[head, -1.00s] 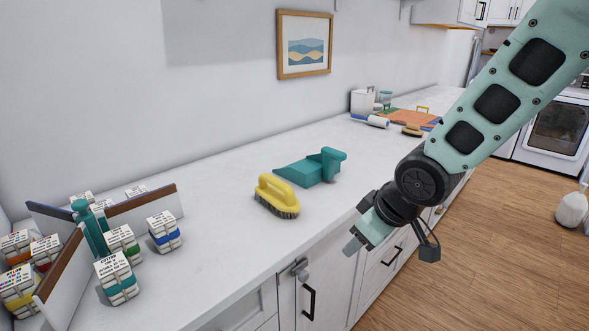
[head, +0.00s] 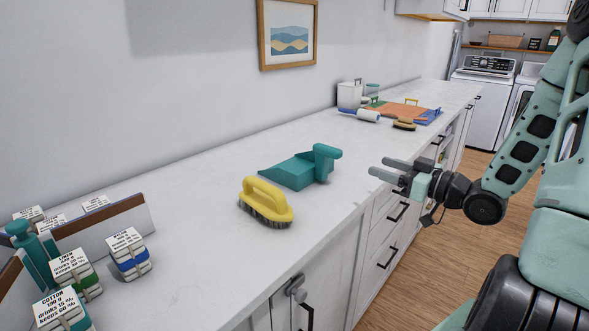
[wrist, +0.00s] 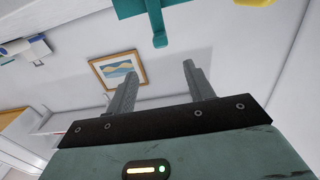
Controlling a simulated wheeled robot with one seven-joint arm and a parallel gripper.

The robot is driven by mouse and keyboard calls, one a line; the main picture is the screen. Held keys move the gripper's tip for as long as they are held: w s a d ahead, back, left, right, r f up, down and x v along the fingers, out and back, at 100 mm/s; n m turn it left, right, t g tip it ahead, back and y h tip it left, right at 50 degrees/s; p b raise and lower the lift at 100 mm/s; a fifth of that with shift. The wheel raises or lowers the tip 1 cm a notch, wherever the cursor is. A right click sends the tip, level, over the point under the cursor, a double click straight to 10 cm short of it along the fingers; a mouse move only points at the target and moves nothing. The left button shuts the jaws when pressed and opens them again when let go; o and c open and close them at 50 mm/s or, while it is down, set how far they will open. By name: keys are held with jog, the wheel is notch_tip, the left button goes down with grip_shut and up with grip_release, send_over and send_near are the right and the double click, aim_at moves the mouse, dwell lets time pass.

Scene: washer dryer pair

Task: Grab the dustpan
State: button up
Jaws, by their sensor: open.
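The teal dustpan (head: 298,172) lies on the white counter in the head view, its raised handle (head: 326,152) at the right end toward the counter's front. It also shows at the top of the wrist view (wrist: 155,12), partly cut off by the frame. My gripper (head: 376,168) is open and empty. It is to the right of the dustpan, apart from it, near the counter's front edge, with its fingers pointing left toward the handle. Both grey fingers also show spread in the wrist view (wrist: 158,78).
A yellow brush (head: 266,202) stands just left of the dustpan. A lint roller (head: 367,115) and a small brush (head: 404,124) lie farther back. The counter (head: 215,165) behind the dustpan is clear.

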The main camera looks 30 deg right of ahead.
aim_at(326, 147)
jog(key=p+x, duration=0.2)
jog(key=x, duration=1.5)
jog(key=shift+a, duration=0.15)
grip_shut()
